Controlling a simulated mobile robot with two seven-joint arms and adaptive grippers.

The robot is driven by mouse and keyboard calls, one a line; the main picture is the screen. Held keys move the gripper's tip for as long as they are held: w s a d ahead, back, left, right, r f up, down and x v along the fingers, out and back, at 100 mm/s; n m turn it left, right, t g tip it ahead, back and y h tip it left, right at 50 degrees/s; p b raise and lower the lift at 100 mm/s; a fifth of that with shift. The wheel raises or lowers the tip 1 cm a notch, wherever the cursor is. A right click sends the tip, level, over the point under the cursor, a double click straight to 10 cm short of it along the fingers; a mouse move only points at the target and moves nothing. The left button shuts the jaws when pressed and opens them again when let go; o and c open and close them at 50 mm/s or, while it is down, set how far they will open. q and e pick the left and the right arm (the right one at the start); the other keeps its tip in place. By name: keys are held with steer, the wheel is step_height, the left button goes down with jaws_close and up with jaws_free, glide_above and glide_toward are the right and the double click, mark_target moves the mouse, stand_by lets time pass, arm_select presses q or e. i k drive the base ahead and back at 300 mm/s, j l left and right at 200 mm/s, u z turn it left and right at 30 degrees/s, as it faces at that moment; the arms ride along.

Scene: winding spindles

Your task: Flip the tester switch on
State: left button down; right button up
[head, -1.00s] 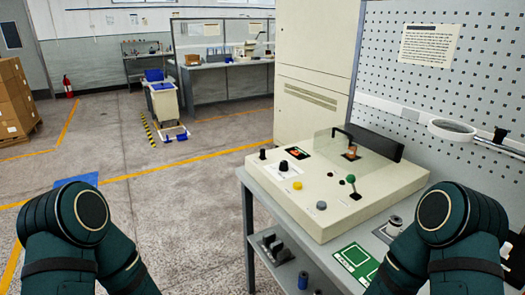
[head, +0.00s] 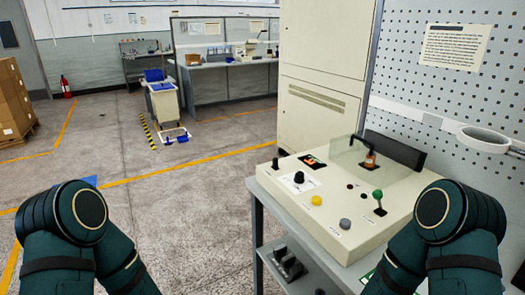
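The tester is a cream, sloped-top box (head: 350,225) on a grey bench at the right of the head view. Its top carries a lever with a green knob (head: 377,194), a small black knob (head: 275,163) at the left corner, a black dial (head: 298,178), a yellow button (head: 316,200) and a grey button (head: 345,223). A clear cover with a black handle (head: 358,138) stands at the back, near a copper-coloured part (head: 370,160). Which control is the power switch, and its setting, I cannot tell. Both my grippers are out of view; only my dark green arm links show.
The grey bench (head: 255,220) has a lower shelf with dark parts (head: 287,262). A tall cream cabinet (head: 318,100) and a pegboard wall (head: 430,95) stand behind the tester. A white ring holder (head: 483,140) juts out at the right. Open floor (head: 190,215) lies left of the bench.

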mark_target(275, 166)
steer(key=i+j, duration=2)
steer(key=i, duration=0.25)
steer(key=z, duration=1.95)
